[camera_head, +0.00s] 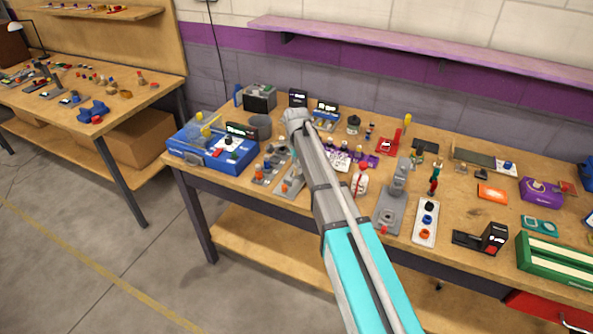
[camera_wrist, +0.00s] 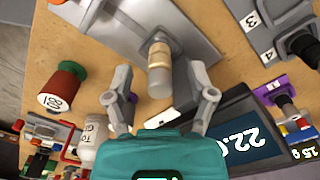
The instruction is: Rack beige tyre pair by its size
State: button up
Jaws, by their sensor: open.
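In the wrist view, a beige banded cylinder (camera_wrist: 159,54), which looks like the beige tyre pair, sits on a grey post with a pale grey rounded end, over a grey metal plate (camera_wrist: 125,22). My gripper (camera_wrist: 160,78) is open, with one finger on each side of the post and a visible gap at both sides. The fingers do not appear to touch it. A grey rack piece (camera_wrist: 268,30) with labels 3 and 4 and dark round parts is at the upper right. In the head view my arm hides the gripper and the tyre pair.
A display reading 22.0 (camera_wrist: 238,140) stands close to the right finger. A red and green spool (camera_wrist: 62,88) and a white bottle (camera_wrist: 88,138) are at left. In the head view, a blue case (camera_head: 212,150) is left of my arm and the workbench (camera_head: 460,190) is crowded.

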grip_shut()
dwell(0.4)
jog(key=shift+r, duration=0.15)
notch_tip(320, 180, up, 3)
jog(key=p, duration=0.3)
jog(key=s+d+r+p, duration=0.2)
jog(key=s+r+p, duration=0.7)
jog(key=s, duration=0.4)
jog(key=shift+s+d+r+p, duration=0.25)
jog(key=shift+s+r+p, duration=0.15)
jog(key=shift+p, duration=0.1)
